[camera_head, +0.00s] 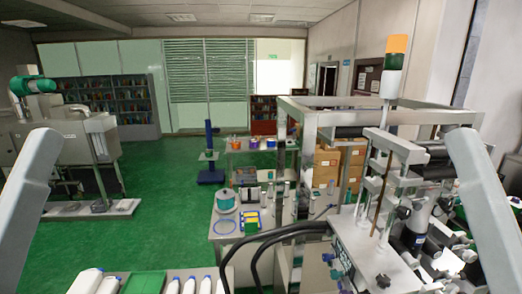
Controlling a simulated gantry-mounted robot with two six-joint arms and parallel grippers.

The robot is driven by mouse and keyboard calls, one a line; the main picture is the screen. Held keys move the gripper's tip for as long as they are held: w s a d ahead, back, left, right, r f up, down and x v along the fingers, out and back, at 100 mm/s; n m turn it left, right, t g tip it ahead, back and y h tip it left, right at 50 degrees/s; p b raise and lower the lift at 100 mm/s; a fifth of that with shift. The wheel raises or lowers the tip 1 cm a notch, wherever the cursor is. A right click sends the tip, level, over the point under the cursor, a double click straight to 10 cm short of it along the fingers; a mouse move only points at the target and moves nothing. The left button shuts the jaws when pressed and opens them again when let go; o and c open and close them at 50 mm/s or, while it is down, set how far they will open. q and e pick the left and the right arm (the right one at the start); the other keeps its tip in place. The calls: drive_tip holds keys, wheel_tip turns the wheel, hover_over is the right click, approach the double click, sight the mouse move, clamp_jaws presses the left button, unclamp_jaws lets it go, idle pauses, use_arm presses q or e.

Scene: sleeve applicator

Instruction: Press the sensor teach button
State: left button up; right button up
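The sleeve applicator machine (375,254) fills the lower right, with metal posts, rollers and small dark knobs. A small panel (340,256) with greenish markings shows on its front left side. I cannot make out the sensor or its teach button at this size. Pale grey links of my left arm (28,210) and my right arm (480,200) show at the two sides. Neither gripper is in the picture. The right arm link hides part of the machine's right side.
Black cables (275,241) curve beside the machine. A bench (228,240) holds a teal spool and a yellow-green item. A signal tower (392,68) rises above the machine. Green floor (150,235) is open at centre left.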

clamp_jaws()
idle(0.3)
idle(1.2)
